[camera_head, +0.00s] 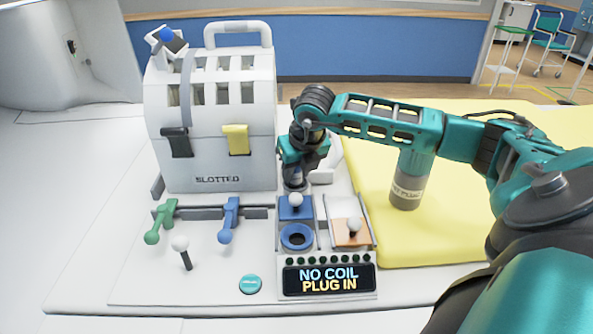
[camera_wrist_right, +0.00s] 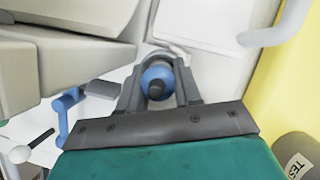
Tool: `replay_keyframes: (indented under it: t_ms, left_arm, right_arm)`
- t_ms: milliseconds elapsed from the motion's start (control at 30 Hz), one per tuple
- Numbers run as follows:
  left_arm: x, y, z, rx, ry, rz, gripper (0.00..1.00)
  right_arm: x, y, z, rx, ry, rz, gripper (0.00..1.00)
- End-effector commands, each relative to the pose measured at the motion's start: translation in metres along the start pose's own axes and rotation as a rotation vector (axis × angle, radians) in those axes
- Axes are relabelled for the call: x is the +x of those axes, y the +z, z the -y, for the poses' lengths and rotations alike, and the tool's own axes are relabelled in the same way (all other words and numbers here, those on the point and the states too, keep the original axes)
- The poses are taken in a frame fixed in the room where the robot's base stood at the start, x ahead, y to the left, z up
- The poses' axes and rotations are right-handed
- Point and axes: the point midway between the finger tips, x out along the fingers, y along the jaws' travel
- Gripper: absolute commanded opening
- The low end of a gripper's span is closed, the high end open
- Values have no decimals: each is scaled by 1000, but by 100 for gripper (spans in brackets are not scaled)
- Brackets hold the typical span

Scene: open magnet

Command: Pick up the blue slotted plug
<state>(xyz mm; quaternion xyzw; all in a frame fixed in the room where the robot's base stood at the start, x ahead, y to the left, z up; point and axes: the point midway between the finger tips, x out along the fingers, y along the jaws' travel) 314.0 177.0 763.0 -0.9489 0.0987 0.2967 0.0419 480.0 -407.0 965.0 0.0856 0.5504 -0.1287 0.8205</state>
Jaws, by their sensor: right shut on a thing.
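My right gripper (camera_head: 295,183) points down just right of the white coil labelled SLOTTED (camera_head: 215,155), behind the small panel with blue and orange squares. In the right wrist view, its two grey fingers (camera_wrist_right: 158,92) are closed around a rounded blue plug (camera_wrist_right: 157,72) with a dark round middle. In the head view the plug is mostly hidden by the gripper, so I cannot tell whether it is clear of the surface beneath. My left gripper is not in view.
A blue ring socket (camera_head: 297,237) and white knobs sit on the panel above a display (camera_head: 329,279) reading NO COIL PLUG IN. Green (camera_head: 160,222) and blue (camera_head: 229,220) levers stand left. A grey labelled cylinder (camera_head: 407,190) stands on the yellow pad (camera_head: 440,235).

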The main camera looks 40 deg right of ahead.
Motion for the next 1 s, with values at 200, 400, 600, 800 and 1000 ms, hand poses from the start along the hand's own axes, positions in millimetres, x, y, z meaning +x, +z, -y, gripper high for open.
replay_keyframes:
  t_ms: [200, 400, 600, 800, 1000]
  left_arm:
    - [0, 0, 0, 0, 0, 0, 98]
    - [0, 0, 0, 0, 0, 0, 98]
    - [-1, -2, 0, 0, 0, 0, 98]
    - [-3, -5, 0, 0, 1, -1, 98]
    - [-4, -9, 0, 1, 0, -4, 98]
  right_arm:
    - [-23, 10, -1, -1, 4, 7, 0]
    - [-61, 26, -1, -1, 4, 9, 0]
    - [-102, 43, -2, -1, 6, 9, 0]
    - [-140, 58, -1, -2, 5, 7, 0]
    - [-167, 70, -1, -1, 5, 7, 0]
